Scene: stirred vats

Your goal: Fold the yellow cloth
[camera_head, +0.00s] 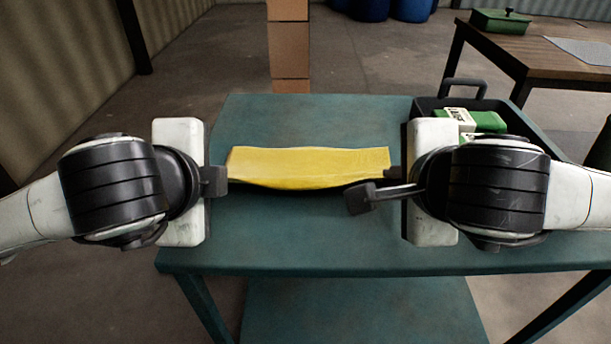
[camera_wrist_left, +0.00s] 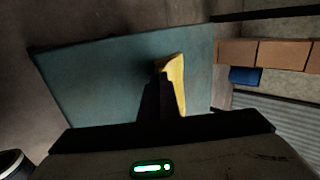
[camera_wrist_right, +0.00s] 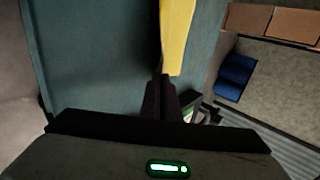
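The yellow cloth (camera_head: 308,166) is a long, narrow strip between my two grippers, above the middle of the teal table. Its near edge bows down, with a dark band of shadow under it. My left gripper (camera_head: 218,181) is at the cloth's left end; in the left wrist view its fingers (camera_wrist_left: 160,92) are together against the cloth (camera_wrist_left: 175,80). My right gripper (camera_head: 391,173) is at the right end; in the right wrist view its fingers (camera_wrist_right: 162,95) are together where the cloth (camera_wrist_right: 176,38) ends. Both look shut on it. The pinched edges are hidden.
The teal table (camera_head: 310,235) is bare in front of the cloth. A black crate (camera_head: 530,125) with green-and-white items stands behind my right gripper. A dark block (camera_head: 362,199) on a thin bar shows beside that gripper; I cannot tell whether it is a finger. Cardboard boxes (camera_head: 288,45) stand behind.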

